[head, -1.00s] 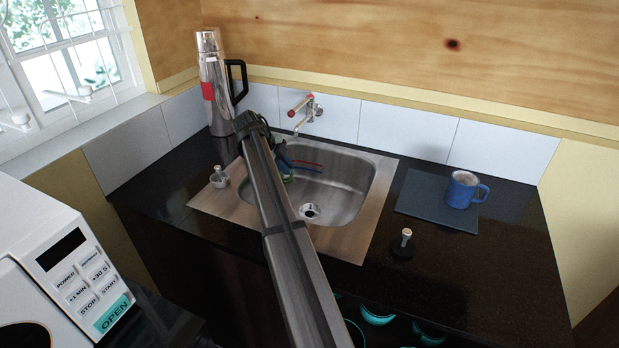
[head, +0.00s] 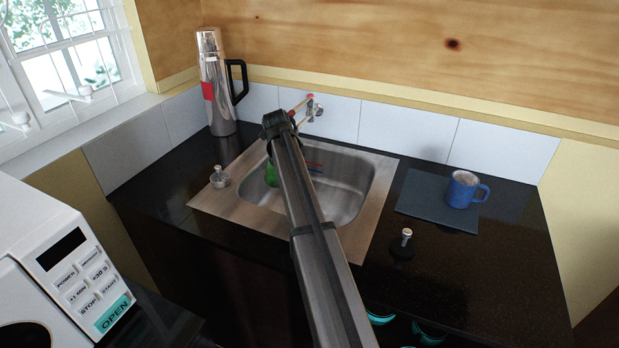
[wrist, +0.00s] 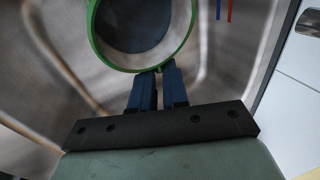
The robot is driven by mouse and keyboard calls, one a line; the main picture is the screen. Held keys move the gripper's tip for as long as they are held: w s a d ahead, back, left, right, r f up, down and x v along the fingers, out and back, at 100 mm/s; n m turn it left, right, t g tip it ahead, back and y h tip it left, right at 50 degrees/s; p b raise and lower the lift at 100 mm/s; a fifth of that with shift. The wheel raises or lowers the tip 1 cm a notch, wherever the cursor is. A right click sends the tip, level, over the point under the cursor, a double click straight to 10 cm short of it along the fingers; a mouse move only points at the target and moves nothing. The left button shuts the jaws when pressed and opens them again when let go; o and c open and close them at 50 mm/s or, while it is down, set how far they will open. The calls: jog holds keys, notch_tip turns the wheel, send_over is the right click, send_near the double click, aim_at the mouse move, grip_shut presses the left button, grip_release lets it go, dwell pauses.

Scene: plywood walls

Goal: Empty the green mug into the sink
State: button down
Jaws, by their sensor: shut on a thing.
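My gripper (wrist: 158,85) is shut on the green mug, its blue fingers meeting at the mug's near edge in the wrist view. There the mug's green rim (wrist: 93,38) circles a dark blue-grey inside; I cannot tell whether liquid is in it. In the head view a small green part of the mug (head: 271,174) shows left of my arm, over the left part of the steel sink (head: 345,185). My arm hides the rest of the mug and the fingers. The mug's exact tilt is hard to tell.
A tap (head: 313,108) is on the tiled wall behind the sink. A steel flask (head: 215,90) stands back left. A blue mug (head: 461,190) sits on a dark mat (head: 415,190) at right. Plugs stand left (head: 219,178) and right (head: 405,243) of the sink. A microwave (head: 50,260) is front left.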

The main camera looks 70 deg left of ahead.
jog(key=shift+w+d+f+g+y, duration=0.1)
jog(key=shift+w+d+g+y, duration=0.4)
jog(key=shift+w+g, duration=0.25)
jog(key=shift+w+d+f+m+g+y, duration=0.15)
jog(key=shift+w+d+m+g+y, duration=0.15)
jog(key=shift+w+d+g+y, duration=0.45)
dwell(0.3)
jog(key=shift+w+f+g+y+b, duration=0.1)
jog(key=shift+g+y+b, duration=0.1)
jog(key=shift+g+y, duration=0.35)
jog(key=shift+w+f+g+y+b, duration=0.1)
jog(key=shift+g+y+b, duration=0.15)
jog(key=shift+g, duration=0.5)
dwell(1.0)
jog(key=shift+s+a+f+m+g+y+b, duration=0.1)
jog(key=shift+m+g+y+b, duration=0.1)
jog(key=shift+g+y+b, duration=0.55)
jog(key=shift+a+m+g+y+b, duration=0.1)
jog(key=shift+m+g+y+b, duration=0.1)
jog(key=shift+g+y+b, duration=0.55)
dwell(1.3)
jog(key=shift+w+d+g+b, duration=0.2)
jog(key=shift+w+g+b, duration=0.1)
jog(key=shift+b, duration=0.8)
